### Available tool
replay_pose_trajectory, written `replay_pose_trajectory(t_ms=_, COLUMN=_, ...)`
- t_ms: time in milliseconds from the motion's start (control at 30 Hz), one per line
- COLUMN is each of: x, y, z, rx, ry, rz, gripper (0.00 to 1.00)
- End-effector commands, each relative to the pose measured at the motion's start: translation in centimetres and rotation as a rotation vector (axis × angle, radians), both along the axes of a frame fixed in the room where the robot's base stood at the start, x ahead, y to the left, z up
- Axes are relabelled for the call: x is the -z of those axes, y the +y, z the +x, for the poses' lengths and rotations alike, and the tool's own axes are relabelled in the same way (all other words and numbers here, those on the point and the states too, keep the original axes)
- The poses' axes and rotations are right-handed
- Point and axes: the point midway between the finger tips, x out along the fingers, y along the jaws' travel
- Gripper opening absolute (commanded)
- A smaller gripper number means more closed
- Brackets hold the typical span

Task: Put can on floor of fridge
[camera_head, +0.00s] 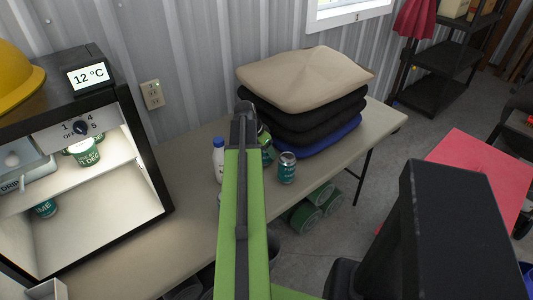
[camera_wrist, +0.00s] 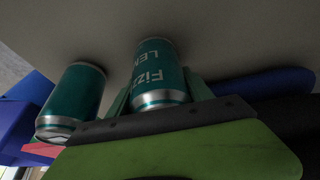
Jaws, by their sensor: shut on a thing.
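My gripper (camera_wrist: 157,92) is shut on a teal can (camera_wrist: 158,62) with silver ends and white lettering, seen between its green fingers in the wrist view. In the head view, my arm mostly hides this can and my gripper (camera_head: 262,138) over the table. A second teal can (camera_head: 287,168) stands just to the right near the table's front edge; it also shows in the wrist view (camera_wrist: 72,103). The fridge (camera_head: 150,190) is open and lit at the left. Another can (camera_head: 45,208) shows below that shelf, partly hidden.
A white bottle with a blue cap (camera_head: 218,158) stands left of my arm on the table (camera_head: 185,180). Stacked cushions (camera_head: 305,90) are behind the cans. The fridge floor (camera_head: 100,220) has bare room at its middle and right.

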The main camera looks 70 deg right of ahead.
Motion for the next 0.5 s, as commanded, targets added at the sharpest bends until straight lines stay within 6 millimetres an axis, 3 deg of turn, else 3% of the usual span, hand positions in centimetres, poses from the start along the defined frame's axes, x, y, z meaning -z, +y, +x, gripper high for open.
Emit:
replay_pose_trajectory(t_ms=167, x=0.37, y=-0.02, z=-0.03, rx=0.0, ry=0.0, rz=0.0, gripper=0.02)
replay_pose_trajectory(t_ms=200, x=0.29, y=-0.01, z=-0.03, rx=0.0, ry=0.0, rz=0.0, gripper=0.62)
replay_pose_trajectory(t_ms=333, x=0.22, y=-0.02, z=-0.05, rx=0.001, ry=0.0, rz=0.0, gripper=0.79)
replay_pose_trajectory(t_ms=500, x=0.21, y=-0.03, z=-0.06, rx=0.001, ry=0.0, rz=0.0, gripper=0.81)
